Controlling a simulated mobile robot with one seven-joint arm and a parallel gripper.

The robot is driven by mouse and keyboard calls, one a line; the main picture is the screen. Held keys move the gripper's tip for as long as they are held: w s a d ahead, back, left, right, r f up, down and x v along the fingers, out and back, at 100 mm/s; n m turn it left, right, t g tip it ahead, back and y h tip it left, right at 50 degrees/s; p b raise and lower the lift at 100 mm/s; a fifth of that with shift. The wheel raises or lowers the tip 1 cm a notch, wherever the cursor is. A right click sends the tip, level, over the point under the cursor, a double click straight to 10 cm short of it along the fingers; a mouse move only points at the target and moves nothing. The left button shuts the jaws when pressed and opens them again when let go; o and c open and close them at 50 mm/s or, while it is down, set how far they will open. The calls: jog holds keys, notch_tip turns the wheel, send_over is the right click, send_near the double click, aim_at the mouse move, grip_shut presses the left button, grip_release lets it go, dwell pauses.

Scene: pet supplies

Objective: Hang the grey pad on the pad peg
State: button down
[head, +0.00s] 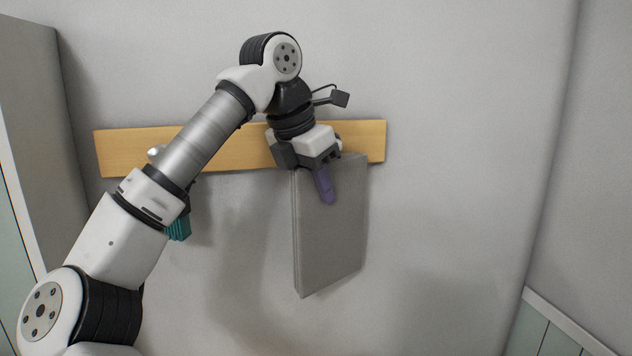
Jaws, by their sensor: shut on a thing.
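The grey pad (332,240) is a flat rectangular slab that hangs upright below my gripper, in front of the wall. My gripper (322,186) points down and is shut on the pad near its top edge. One purple finger lies across the pad's near face; the other finger is hidden behind the pad. A wooden board (225,150) is fixed to the wall behind my arm and the pad. A small silvery knob (155,152) shows on the board's left part. No peg shows clearly near the pad; my gripper and the pad cover part of the board.
A teal thing (179,228) shows partly behind my arm, below the board. A grey cabinet or panel (45,130) stands at the left edge. Pale green panelling (550,330) is at the lower right. The wall right of the pad is clear.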

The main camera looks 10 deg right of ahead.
jog(key=shift+w+a+f, duration=0.1)
jog(key=shift+w+f, duration=0.05)
jog(key=shift+w, duration=0.15)
